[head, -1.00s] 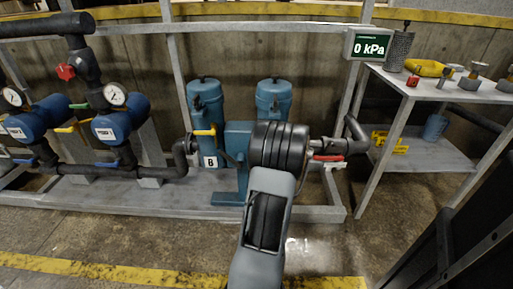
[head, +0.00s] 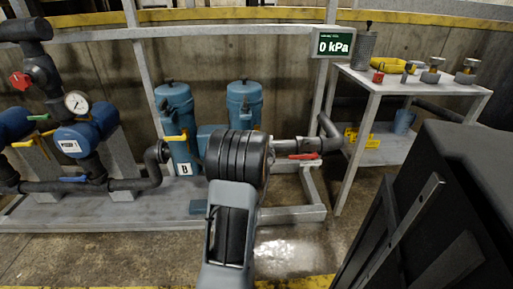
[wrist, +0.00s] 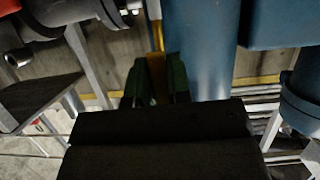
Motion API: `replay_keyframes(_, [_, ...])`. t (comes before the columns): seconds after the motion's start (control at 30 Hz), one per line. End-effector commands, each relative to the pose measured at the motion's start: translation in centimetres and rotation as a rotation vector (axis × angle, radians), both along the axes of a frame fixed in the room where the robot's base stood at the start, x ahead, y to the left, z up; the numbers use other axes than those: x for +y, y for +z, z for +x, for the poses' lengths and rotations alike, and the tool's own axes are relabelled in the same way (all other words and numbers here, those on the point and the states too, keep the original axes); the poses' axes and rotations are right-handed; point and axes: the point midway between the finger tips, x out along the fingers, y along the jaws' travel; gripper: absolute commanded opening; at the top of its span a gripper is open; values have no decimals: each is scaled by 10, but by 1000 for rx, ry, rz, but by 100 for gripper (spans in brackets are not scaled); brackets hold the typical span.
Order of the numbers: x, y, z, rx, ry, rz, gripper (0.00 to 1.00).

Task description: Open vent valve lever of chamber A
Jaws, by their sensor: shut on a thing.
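In the wrist view, my gripper (wrist: 158,80) has dark green fingers shut on a yellow lever (wrist: 156,72), beside a large blue cylinder (wrist: 200,45). In the head view my own arm hides the fingers and most of the lever, so its exact angle cannot be told. The two blue chambers (head: 175,103) and (head: 243,102) stand behind my arm. The left one has a "B" label (head: 184,169) and a yellow lever (head: 177,138) of its own. No "A" label is visible. The pressure display (head: 334,43) reads 0 kPa.
A red lever (head: 304,156) sits on the pipe right of my arm. A grey table (head: 400,82) with several small parts stands at the right. A large black box (head: 450,190) fills the near right. Gauges and pipes are at the left. Some floor is open in front.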

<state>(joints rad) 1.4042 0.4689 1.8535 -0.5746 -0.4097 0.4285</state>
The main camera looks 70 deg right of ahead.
Motion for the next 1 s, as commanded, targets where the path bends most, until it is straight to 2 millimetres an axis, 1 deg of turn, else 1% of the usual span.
replay_keyframes(0.03, [0,-2,-5,5,-9,7,20])
replay_keyframes(0.2, [0,-2,-2,4,-4,6,36])
replay_keyframes(0.3, [1,-1,0,3,0,4,44])
replay_keyframes(0.5, [1,0,3,1,4,2,44])
replay_keyframes(0.6, [5,3,1,1,4,1,44])
replay_keyframes(0.67, [10,6,-1,0,5,1,44])
replay_keyframes(0.77, [24,13,-6,1,4,2,44])
replay_keyframes(1.0, [66,34,-26,1,4,1,44])
